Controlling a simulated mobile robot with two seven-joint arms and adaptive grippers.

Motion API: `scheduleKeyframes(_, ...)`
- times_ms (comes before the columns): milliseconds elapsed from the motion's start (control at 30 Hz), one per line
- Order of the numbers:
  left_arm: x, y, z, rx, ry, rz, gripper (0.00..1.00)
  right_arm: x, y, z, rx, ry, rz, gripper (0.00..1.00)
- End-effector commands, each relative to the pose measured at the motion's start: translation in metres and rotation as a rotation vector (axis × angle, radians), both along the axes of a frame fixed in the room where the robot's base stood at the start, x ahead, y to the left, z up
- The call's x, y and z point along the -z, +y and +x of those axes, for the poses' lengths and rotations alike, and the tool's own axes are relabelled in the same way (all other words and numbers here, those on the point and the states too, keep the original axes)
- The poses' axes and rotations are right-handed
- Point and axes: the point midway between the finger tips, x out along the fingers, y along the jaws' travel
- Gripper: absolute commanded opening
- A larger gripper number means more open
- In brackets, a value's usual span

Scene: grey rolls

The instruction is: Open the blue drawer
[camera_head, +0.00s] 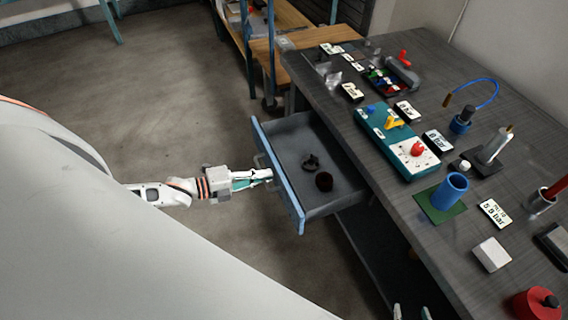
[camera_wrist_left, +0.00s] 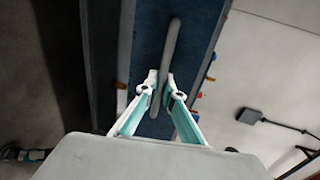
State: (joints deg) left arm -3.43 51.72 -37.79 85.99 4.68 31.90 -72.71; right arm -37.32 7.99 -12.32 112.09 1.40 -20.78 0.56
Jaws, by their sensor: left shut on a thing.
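The blue drawer (camera_head: 280,180) stands pulled out from under the grey workbench, and its grey inside shows. My left gripper (camera_head: 268,175) is at the drawer's blue front. In the left wrist view, its two fingers (camera_wrist_left: 160,92) are closed around the grey bar handle (camera_wrist_left: 172,52) on the blue front. My right gripper (camera_head: 412,312) shows only as fingertips at the bottom edge of the head view, below the bench edge, and its opening cannot be judged.
The workbench top (camera_head: 385,190) carries a teal panel (camera_head: 375,125) with coloured knobs, a blue cup (camera_head: 452,190), label cards and a red round thing (camera_head: 537,304). A wooden shelf unit (camera_head: 285,45) stands behind. The floor (camera_head: 150,100) left of the drawer is clear.

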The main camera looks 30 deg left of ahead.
Motion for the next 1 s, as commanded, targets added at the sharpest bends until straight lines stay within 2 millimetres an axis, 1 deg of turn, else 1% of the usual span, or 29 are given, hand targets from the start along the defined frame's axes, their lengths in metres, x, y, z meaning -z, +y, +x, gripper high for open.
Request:
scheduleKeyframes(33,-0.001,0.007,-0.010,0.000,0.004,0.001,0.00,-0.004,0.000,0.001,0.000,-0.001,-0.001,0.40)
scheduleKeyframes(200,0.000,0.025,-0.032,-0.001,0.002,0.001,0.00,-0.010,-0.001,0.003,0.000,-0.005,-0.003,0.40)
scheduleKeyframes(400,0.000,0.035,-0.046,0.000,0.001,0.001,0.00,-0.018,-0.001,0.006,0.001,-0.014,-0.003,0.40)
scheduleKeyframes(600,0.000,0.039,-0.051,0.000,0.001,-0.001,0.00,-0.022,-0.001,0.009,0.001,-0.022,-0.003,0.40)
scheduleKeyframes(900,0.001,0.039,-0.050,0.000,0.001,-0.001,0.00,-0.021,-0.001,0.008,0.001,-0.020,-0.003,0.40)
scheduleKeyframes(933,0.001,0.039,-0.050,0.000,0.001,-0.001,0.12,-0.021,-0.002,0.008,0.001,-0.019,-0.004,0.40)
scheduleKeyframes(1000,0.001,0.039,-0.050,0.000,0.001,-0.001,0.14,-0.020,-0.002,0.008,0.001,-0.017,-0.004,0.40)
